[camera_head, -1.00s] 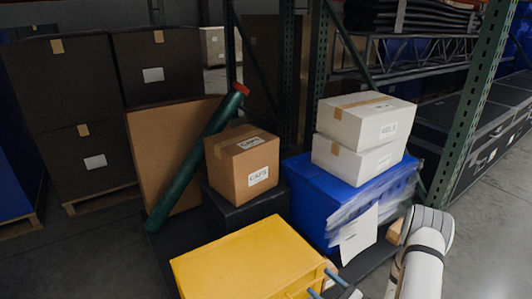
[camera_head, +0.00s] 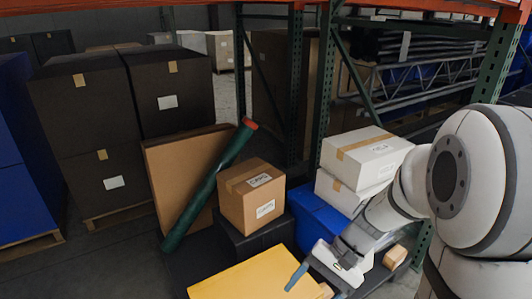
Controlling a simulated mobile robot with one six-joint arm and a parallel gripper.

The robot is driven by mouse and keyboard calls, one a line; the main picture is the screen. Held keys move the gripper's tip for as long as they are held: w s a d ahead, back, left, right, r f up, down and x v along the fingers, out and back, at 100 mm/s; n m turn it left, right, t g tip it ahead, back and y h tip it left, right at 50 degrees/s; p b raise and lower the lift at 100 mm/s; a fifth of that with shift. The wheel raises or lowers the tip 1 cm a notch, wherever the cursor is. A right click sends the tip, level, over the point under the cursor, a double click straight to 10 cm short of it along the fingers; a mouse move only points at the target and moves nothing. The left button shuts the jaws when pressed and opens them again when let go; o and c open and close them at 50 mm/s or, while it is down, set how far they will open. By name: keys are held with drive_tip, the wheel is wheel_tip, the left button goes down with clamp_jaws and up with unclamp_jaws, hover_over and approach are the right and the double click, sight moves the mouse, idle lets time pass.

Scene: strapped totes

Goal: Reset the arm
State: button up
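My arm reaches in from the right edge, and its large white joints fill the right of the view. My gripper (camera_head: 313,292) is low in the middle, at the right end of the yellow tote (camera_head: 240,279). Its two blue fingers are spread apart, with nothing seen held between them. Two white boxes (camera_head: 360,158) are stacked on the blue tote. The lower part of the yellow tote is cut off by the frame.
A brown carton (camera_head: 251,199) sits on a black tote (camera_head: 250,242). A green tube (camera_head: 205,190) with a red cap leans against a large cardboard panel (camera_head: 168,165). Dark stacked boxes (camera_head: 85,115) stand left. Rack posts (camera_head: 296,90) rise behind. A small wooden block (camera_head: 395,257) lies right.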

drive_tip(key=s+d+r+n+t+h+p, duration=0.1)
drive_tip(key=d+r+n+t+h+p, duration=0.1)
drive_tip(key=r, duration=0.7)
drive_tip(key=s+d+r+n+t+h+p, duration=0.1)
drive_tip(key=d+r+n+t+h+p, duration=0.2)
drive_tip(key=r+p, duration=0.4)
wheel_tip(320, 180, up, 2)
drive_tip(key=shift+s+d+r+t+h, duration=0.1)
drive_tip(key=shift+s+d+t+h, duration=0.25)
drive_tip(key=shift+t+h, duration=0.65)
drive_tip(key=shift+w, duration=0.1)
drive_tip(key=shift+c, duration=0.2)
